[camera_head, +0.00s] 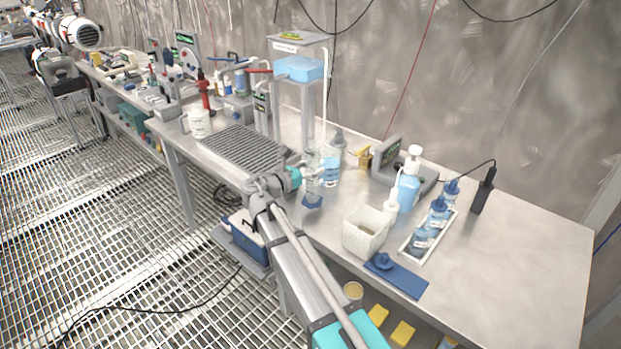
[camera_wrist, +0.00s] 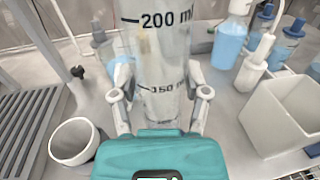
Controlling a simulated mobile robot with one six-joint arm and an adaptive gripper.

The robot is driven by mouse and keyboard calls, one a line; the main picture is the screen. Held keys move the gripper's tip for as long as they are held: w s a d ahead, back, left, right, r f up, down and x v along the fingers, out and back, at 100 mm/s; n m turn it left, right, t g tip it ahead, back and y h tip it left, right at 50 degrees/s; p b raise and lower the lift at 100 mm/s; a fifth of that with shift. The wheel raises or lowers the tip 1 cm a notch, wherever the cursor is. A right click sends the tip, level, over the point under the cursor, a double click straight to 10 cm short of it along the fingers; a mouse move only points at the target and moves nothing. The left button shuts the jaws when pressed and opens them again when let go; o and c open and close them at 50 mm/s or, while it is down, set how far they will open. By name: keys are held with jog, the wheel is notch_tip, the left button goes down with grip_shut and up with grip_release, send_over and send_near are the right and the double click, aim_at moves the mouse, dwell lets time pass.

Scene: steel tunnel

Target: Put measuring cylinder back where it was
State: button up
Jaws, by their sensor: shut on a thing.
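The measuring cylinder (camera_wrist: 158,65) is clear, with black marks of 200 ml and 150 ml facing the wrist camera. My gripper (camera_wrist: 160,96) is shut on it, one finger on each side of its body. In the head view the cylinder (camera_head: 313,184) is upright near the front edge of the bench, with a blue foot. My gripper reaches it from the left there. Whether the foot touches the bench top is hard to tell. The cylinder's top is outside the wrist view.
A white bin (camera_head: 365,236) and a tray of blue bottles (camera_head: 427,232) stand to the right. Bottles with blue liquid (camera_head: 329,170) stand close behind the cylinder. A grooved drain rack (camera_head: 240,148) lies to the left. A small white cup (camera_wrist: 74,141) is nearby.

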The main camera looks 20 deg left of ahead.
aim_at(306, 180)
jog(key=shift+f+b, duration=1.4)
jog(key=shift+f, duration=0.4)
jog(key=o, duration=1.2)
jog(key=shift+r, duration=0.25)
jog(key=v, duration=1.2)
jog(key=shift+a+f, duration=0.1)
jog(key=shift+f, duration=0.05)
jog(key=shift+w, duration=0.1)
